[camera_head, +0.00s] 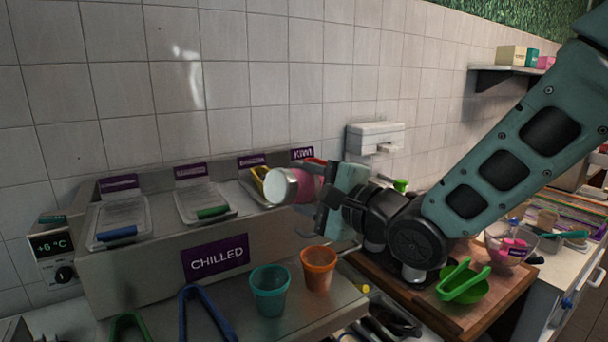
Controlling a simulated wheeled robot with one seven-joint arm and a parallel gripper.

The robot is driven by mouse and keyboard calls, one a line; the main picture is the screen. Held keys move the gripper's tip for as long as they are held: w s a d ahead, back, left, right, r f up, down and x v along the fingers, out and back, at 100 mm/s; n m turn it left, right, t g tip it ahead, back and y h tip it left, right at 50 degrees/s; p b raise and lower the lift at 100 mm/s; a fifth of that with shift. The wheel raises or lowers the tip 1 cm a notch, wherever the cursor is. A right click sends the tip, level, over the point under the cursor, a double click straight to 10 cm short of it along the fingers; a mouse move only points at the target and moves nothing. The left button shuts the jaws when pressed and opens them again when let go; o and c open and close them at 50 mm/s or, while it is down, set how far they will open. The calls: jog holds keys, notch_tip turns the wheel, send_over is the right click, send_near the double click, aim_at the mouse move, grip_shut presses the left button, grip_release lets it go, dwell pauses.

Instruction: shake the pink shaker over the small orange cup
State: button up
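The pink shaker (305,187) is held on its side in my gripper (322,196). Its pale round end (280,186) points left. My gripper is shut around the shaker's pink body; part of the body is hidden by the gripper. The small orange cup (319,268) stands upright on the steel ledge in front of the chilled unit. The shaker is higher in the picture than the orange cup, with its pale end up and to the left of the cup. I cannot tell whether anything is coming out of the shaker.
A teal cup (270,291) stands just left of the orange cup. Blue tongs (207,312) and green tongs (129,325) are at the front left. The chilled unit (150,262) with lidded bins is behind. A green bowl (463,288) sits on the wooden board at right.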

jog(key=shift+r+m+p, duration=0.15)
jog(key=shift+m+p, duration=0.35)
jog(key=shift+m, duration=0.4)
jog(key=shift+w+d+f+m, duration=0.2)
jog(key=shift+w+f+m, duration=0.05)
jog(key=shift+f+m, duration=0.5)
notch_tip(320, 180, down, 4)
jog(key=w+d+m+p, duration=0.1)
jog(key=m+p, duration=0.2)
jog(key=m, duration=0.4)
jog(key=shift+n, duration=0.25)
notch_tip(320, 180, up, 7)
jog(key=p, duration=0.5)
jog(key=shift+w+p, duration=0.15)
jog(key=shift+p, duration=0.2)
notch_tip(320, 180, down, 7)
jog(key=b, duration=0.5)
jog(key=shift+r, duration=0.2)
jog(key=shift+d+r+p, duration=0.1)
jog(key=shift+r+p, duration=3.35)
jog(key=shift+r, duration=0.2)
